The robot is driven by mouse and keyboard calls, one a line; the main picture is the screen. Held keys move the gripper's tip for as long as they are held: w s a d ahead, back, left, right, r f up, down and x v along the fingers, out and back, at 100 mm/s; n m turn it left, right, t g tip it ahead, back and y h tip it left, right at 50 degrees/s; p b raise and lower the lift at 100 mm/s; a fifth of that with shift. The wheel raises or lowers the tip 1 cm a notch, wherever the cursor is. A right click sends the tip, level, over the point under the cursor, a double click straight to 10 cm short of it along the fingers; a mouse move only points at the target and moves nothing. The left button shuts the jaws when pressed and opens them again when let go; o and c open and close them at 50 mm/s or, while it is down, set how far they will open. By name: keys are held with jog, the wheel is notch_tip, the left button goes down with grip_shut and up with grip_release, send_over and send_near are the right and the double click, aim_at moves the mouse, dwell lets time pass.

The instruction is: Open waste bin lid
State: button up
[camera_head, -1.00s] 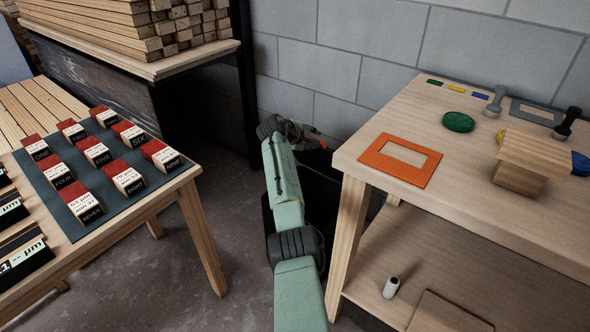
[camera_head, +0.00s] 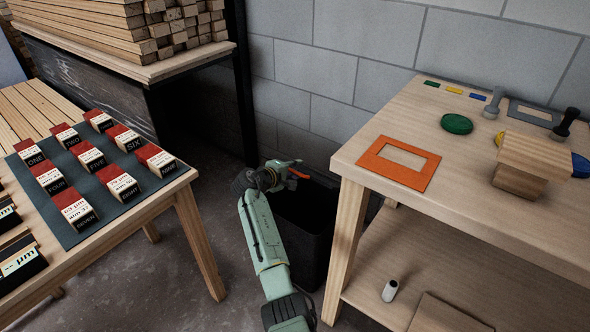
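The waste bin (camera_head: 312,245) is a black box on the floor between the two tables, partly behind my arm and the right table's leg. Its top is very dark, so I cannot make out clearly how the lid stands. My gripper (camera_head: 297,169) is above the bin's top, near its back left part. A small orange-red piece shows at the gripper's end; I cannot tell whether it belongs to the gripper or to the bin. The fingers are too small and dark to tell open from shut.
The right table (camera_head: 350,160) stands close beside the bin and carries an orange frame (camera_head: 400,163). The left table (camera_head: 150,205) holds a dark mat with several labelled blocks. A block wall (camera_head: 330,70) is behind. Floor (camera_head: 225,220) is clear left of the bin.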

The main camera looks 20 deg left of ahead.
jog(key=s+a+r+p, duration=0.2)
jog(key=s+r+p, duration=0.4)
jog(key=r, duration=0.3)
jog(key=shift+s+a+r+p, duration=0.3)
jog(key=shift+s+r+p, duration=0.1)
jog(key=shift+s, duration=0.15)
dwell(0.6)
dwell(0.5)
